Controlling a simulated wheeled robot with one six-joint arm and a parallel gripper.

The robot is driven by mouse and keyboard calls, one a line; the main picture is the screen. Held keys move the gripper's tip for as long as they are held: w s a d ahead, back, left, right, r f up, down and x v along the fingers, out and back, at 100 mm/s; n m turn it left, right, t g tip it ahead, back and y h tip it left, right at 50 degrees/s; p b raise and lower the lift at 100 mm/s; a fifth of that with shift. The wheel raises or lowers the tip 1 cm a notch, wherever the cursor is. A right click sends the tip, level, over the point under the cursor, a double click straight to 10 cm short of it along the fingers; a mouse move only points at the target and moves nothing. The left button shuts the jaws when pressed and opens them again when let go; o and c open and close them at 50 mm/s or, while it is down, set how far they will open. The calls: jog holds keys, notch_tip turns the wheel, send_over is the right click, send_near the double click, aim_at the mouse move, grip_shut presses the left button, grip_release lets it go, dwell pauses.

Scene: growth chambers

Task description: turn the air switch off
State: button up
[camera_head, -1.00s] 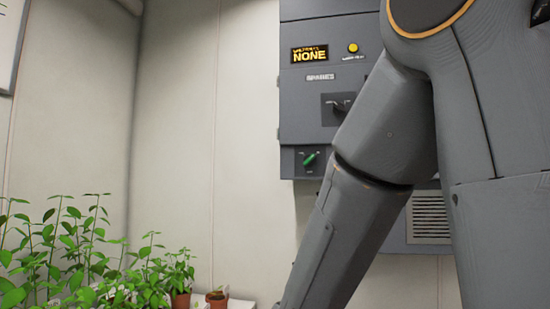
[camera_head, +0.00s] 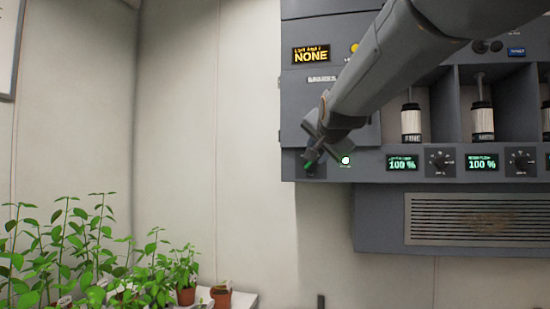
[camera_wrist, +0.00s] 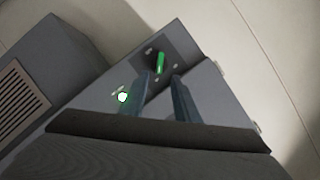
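The switch with a green handle (camera_head: 309,164) is at the lower left corner of the grey wall cabinet; its label is too small to read. In the wrist view the green handle (camera_wrist: 160,62) stands out from a dark square plate, just beyond my fingertips. My gripper (camera_head: 317,148) is in front of the cabinet, close to the switch, and partly hides its plate. In the wrist view the two fingers of my gripper (camera_wrist: 161,82) are apart, with the handle in line with the gap between them. Contact cannot be made out.
A lit green-white lamp (camera_head: 345,160) is right of the switch. Two displays read 100 %, beside knobs (camera_head: 439,159). Bottles (camera_head: 411,123) stand in cabinet bays. A vent housing (camera_head: 375,222) is below. Potted plants (camera_head: 186,292) are lower left. The wall left of the cabinet is clear.

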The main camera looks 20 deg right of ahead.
aim_at(310, 163)
jog(key=p+x, duration=0.2)
jog(key=x, duration=0.4)
jog(key=shift+w+f, duration=0.2)
jog(key=shift+w, duration=0.1)
grip_shut()
